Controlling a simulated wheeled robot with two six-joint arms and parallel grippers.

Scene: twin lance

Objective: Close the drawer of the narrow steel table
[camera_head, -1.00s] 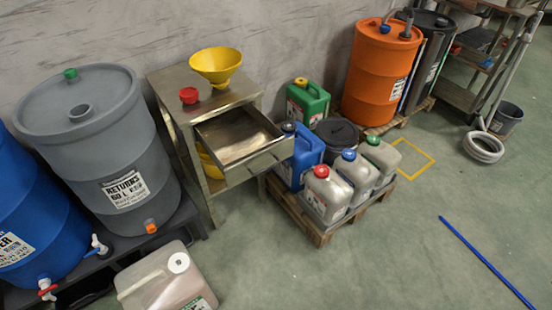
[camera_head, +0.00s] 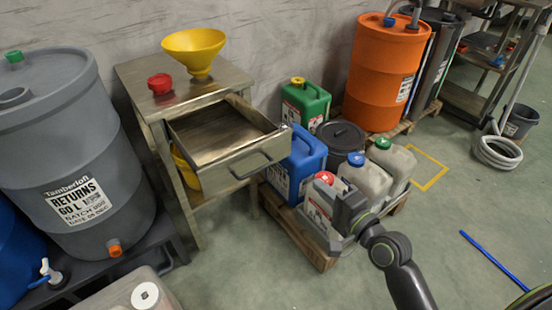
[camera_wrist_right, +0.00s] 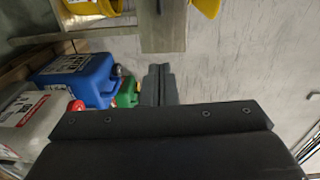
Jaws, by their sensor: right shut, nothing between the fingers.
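The narrow steel table (camera_head: 135,75) stands against the wall. Its drawer (camera_head: 225,135) is pulled out and looks empty, with a bar handle (camera_head: 262,165) on its front. My right gripper (camera_head: 345,205) is shut and empty, over the canisters to the right of and in front of the drawer, apart from it. In the right wrist view the shut fingers (camera_wrist_right: 158,85) point towards a steel surface (camera_wrist_right: 163,30) at the top; I cannot tell which part of the table it is. My left gripper is not in view.
A yellow funnel (camera_head: 195,48) and a red cap (camera_head: 160,83) sit on the tabletop. Canisters, including a blue one (camera_head: 298,165), crowd a pallet right of the drawer. A grey drum (camera_head: 75,150) stands at left. Floor at right is mostly clear.

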